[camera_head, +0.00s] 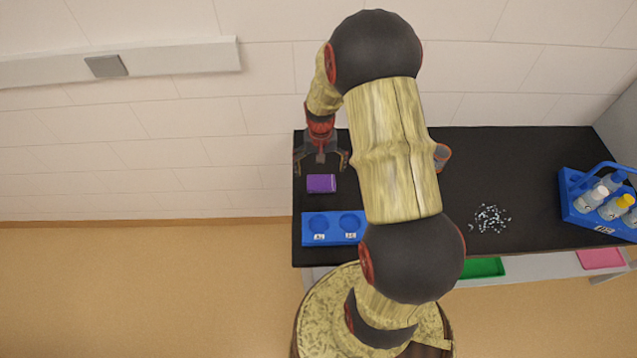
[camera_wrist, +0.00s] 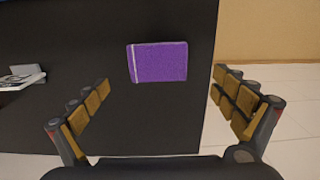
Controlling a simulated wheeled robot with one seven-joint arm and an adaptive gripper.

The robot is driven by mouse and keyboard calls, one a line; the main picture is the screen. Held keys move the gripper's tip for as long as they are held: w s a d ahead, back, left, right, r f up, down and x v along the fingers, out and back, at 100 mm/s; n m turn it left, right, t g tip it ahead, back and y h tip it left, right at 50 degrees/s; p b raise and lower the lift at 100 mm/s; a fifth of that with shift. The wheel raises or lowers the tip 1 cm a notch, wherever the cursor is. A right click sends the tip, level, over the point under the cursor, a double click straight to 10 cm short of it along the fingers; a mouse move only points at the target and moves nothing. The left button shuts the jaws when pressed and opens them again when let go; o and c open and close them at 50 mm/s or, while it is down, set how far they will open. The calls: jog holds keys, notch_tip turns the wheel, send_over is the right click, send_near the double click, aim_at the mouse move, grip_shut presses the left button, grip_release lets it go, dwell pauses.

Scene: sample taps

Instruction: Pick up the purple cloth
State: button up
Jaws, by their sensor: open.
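The purple cloth (camera_head: 321,183) is a small folded rectangle lying on the black bench top (camera_head: 520,165), near its left edge. In the wrist view the purple cloth (camera_wrist: 158,62) lies flat, with a pale stripe along its left side. My gripper (camera_head: 321,164) is above the bench, just behind the cloth in the head view. In the wrist view my gripper (camera_wrist: 160,95) has its two fingers wide apart and nothing between them. The cloth shows in the gap, beyond the fingertips, and is not touched.
A blue holder (camera_head: 334,240) with round wells stands in front of the cloth. A blue carrier (camera_head: 575,210) with several bottles is at the right. Small pale bits (camera_head: 490,219) lie mid-bench. An orange-rimmed cup (camera_head: 442,156) is partly behind my arm. A wall is behind the bench.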

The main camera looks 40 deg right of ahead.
aim_at(321, 182)
jog(key=shift+f, duration=0.5)
jog(key=f, duration=0.5)
jog(key=shift+s+b, duration=0.2)
jog(key=shift+b, duration=0.2)
jog(key=shift+c, duration=1.3)
jog(key=c, duration=0.7)
jog(key=shift+c, duration=0.3)
